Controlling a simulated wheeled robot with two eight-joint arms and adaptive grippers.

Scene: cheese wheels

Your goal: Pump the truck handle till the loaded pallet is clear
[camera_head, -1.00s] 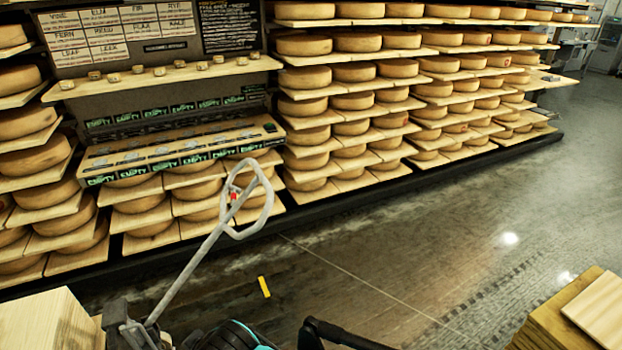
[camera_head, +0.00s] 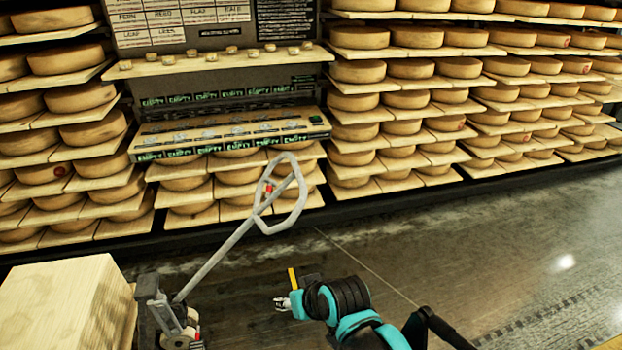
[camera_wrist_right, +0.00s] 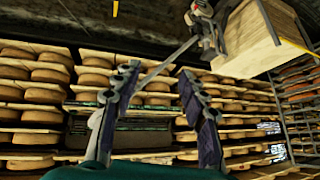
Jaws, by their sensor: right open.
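The truck handle is a grey loop (camera_head: 280,195) with a small red part, on a long shaft (camera_head: 215,260). It leans up and right from the truck's dark base (camera_head: 168,320) in the head view. A pale wooden block-like load (camera_head: 60,305) stands left of the base; the pallet under it cannot be made out. My right gripper (camera_head: 283,303) is right of the shaft, below the loop and apart from it. In the right wrist view my right gripper (camera_wrist_right: 155,70) is open and empty, with the shaft (camera_wrist_right: 172,60) passing across behind the fingers. My left gripper is not in view.
Shelves of cheese wheels (camera_head: 405,100) line the wall behind the handle, with a labelled sloping board (camera_head: 235,135) in the middle. A yellow strip (camera_head: 292,277) lies on the dark floor. The floor to the right (camera_head: 480,250) is clear.

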